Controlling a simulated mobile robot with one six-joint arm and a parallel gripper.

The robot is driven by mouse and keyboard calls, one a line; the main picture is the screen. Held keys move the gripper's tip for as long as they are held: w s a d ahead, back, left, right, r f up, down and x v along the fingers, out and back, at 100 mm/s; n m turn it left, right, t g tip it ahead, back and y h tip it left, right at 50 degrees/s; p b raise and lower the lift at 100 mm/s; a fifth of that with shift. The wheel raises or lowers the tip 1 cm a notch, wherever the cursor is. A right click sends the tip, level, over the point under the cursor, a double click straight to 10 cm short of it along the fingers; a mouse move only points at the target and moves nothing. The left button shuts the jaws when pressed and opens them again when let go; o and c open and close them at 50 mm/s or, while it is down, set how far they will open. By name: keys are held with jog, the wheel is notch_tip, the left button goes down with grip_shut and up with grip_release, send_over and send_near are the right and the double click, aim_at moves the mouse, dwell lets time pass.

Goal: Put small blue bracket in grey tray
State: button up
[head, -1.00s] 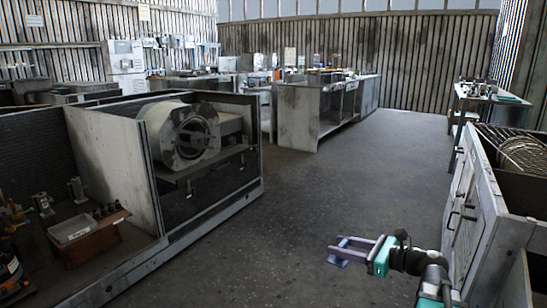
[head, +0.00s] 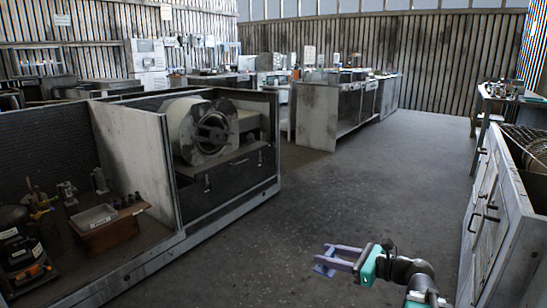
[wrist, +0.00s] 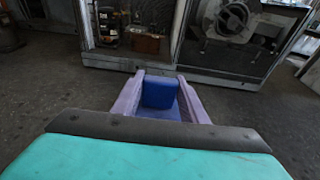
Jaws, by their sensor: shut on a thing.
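The small blue bracket (wrist: 160,95) sits between the two pale purple fingers of my gripper (wrist: 158,92), which is shut on it. In the head view, my gripper (head: 330,256) is at the lower middle, held out over the open floor, with a bit of the bracket (head: 324,270) showing below the fingers. The grey tray (head: 96,217) is at the lower left in the head view, on top of a brown box inside the open-fronted housing. It is well to the left of my gripper, apart from it. The tray is small and unclear in the wrist view.
The brown box (head: 112,233) stands among dark tools and small metal parts. A pale upright panel (head: 135,165) separates this bay from the one with the round blower (head: 205,130). A low front sill (head: 150,265) edges the bay. A cabinet (head: 490,220) stands at right; the floor between is clear.

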aim_at(330, 251)
notch_tip(330, 251, up, 18)
jog(key=p, duration=2.5)
jog(key=shift+r+p, duration=0.25)
jog(key=shift+p, duration=0.05)
jog(key=shift+s, duration=0.1)
